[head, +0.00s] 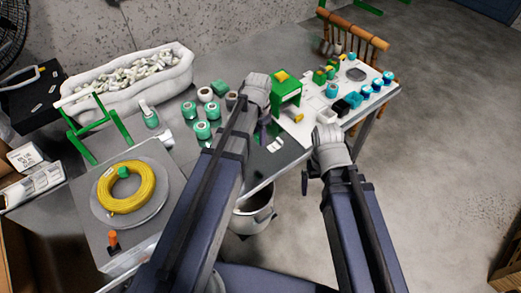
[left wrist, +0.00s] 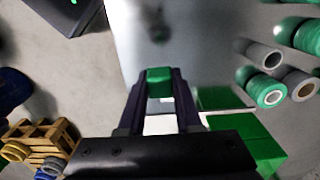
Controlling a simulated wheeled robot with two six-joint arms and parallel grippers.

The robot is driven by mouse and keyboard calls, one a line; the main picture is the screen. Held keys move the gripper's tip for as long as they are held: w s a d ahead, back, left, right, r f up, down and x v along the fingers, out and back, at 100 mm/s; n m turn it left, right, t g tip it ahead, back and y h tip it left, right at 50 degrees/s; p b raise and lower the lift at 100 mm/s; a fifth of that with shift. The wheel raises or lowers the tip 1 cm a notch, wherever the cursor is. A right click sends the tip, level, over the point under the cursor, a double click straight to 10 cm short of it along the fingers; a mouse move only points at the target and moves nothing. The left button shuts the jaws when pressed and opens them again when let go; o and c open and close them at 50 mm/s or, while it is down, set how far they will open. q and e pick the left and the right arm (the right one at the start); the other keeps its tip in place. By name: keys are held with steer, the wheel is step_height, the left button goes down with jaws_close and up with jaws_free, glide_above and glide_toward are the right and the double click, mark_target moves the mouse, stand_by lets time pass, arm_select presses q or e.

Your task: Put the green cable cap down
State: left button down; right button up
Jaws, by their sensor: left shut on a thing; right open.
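The green cable cap (left wrist: 159,82) is a small green block between the fingertips of my left gripper (left wrist: 160,98) in the left wrist view. The gripper is shut on it. Bare grey table shows around and beyond the cap; I cannot tell how high it is held. In the head view my left gripper (head: 262,134) points down over the table's front part, beside a green stand, and its arm hides the cap. My right gripper (head: 305,180) is open and empty, beyond the table's front edge.
Green-and-white rolls (head: 202,130) stand left of my left gripper. The green stand (head: 287,90) and a white board (head: 350,75) with small parts are to the right. A yellow cable coil (head: 128,205) lies at left. A bucket (head: 257,212) stands below the table edge.

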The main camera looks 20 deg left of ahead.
mark_target(259, 160)
arm_select(q)
steer(key=shift+f+b, duration=4.95)
steer(key=shift+f, duration=0.15)
steer(key=shift+f+b, duration=0.4)
steer(key=shift+s, duration=0.1)
steer(key=shift+s+f, duration=0.1)
